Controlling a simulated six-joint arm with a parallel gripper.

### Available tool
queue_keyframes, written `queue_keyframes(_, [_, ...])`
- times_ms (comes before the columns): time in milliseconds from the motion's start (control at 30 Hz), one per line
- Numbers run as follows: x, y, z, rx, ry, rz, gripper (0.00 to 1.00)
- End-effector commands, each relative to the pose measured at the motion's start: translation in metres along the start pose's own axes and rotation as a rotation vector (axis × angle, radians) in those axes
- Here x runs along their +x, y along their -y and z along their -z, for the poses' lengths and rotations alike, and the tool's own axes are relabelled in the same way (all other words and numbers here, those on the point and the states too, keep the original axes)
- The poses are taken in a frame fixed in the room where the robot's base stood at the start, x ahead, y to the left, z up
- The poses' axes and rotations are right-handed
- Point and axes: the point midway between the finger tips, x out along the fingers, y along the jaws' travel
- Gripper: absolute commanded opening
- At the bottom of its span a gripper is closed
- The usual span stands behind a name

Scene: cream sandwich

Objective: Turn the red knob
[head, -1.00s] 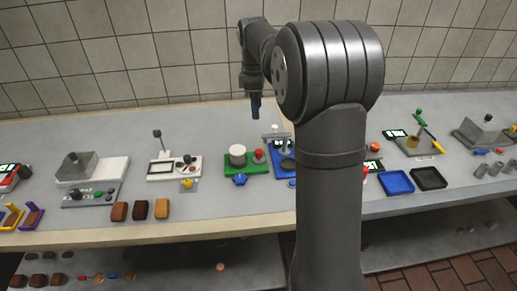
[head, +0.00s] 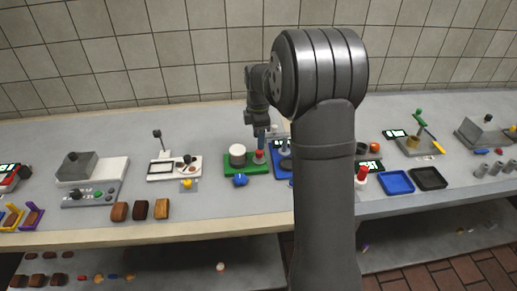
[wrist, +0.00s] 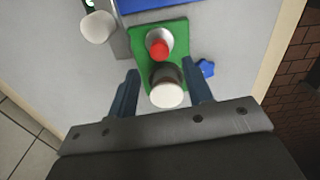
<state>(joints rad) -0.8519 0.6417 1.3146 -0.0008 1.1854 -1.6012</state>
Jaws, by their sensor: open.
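The red knob (head: 259,156) stands on the right part of a green base (head: 232,170) on the counter. In the wrist view the red knob (wrist: 159,49) sits on a pale round mount, just beyond the fingertips. A white-topped cylinder (head: 237,152) stands beside it on the same base; in the wrist view this cylinder (wrist: 167,94) shows between the fingers. My gripper (head: 261,138) points down above the red knob, apart from it. In the wrist view my gripper (wrist: 160,68) is open and empty, one finger to each side of the green base.
A blue star-shaped piece (head: 240,180) lies at the front of the green base. A blue station (head: 283,172) stands close on the right, partly hidden by my arm. A white station (head: 174,168) is to the left. Bare counter lies in front.

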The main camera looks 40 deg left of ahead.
Motion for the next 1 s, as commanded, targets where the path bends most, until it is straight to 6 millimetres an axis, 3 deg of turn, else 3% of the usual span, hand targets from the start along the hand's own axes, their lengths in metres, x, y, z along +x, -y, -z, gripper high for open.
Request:
queue_keyframes(100, [0.024,0.000,0.000,0.000,0.000,0.004,0.46])
queue_keyframes(300, [0.048,0.000,0.000,0.000,0.000,0.000,0.46])
queue_keyframes(700, [0.055,0.000,0.000,0.001,0.000,-0.001,0.46])
queue_keyframes(933, [0.055,0.000,0.000,0.001,0.000,-0.001,0.02])
queue_keyframes(1000, [0.055,0.000,0.000,0.001,0.000,-0.001,0.02])
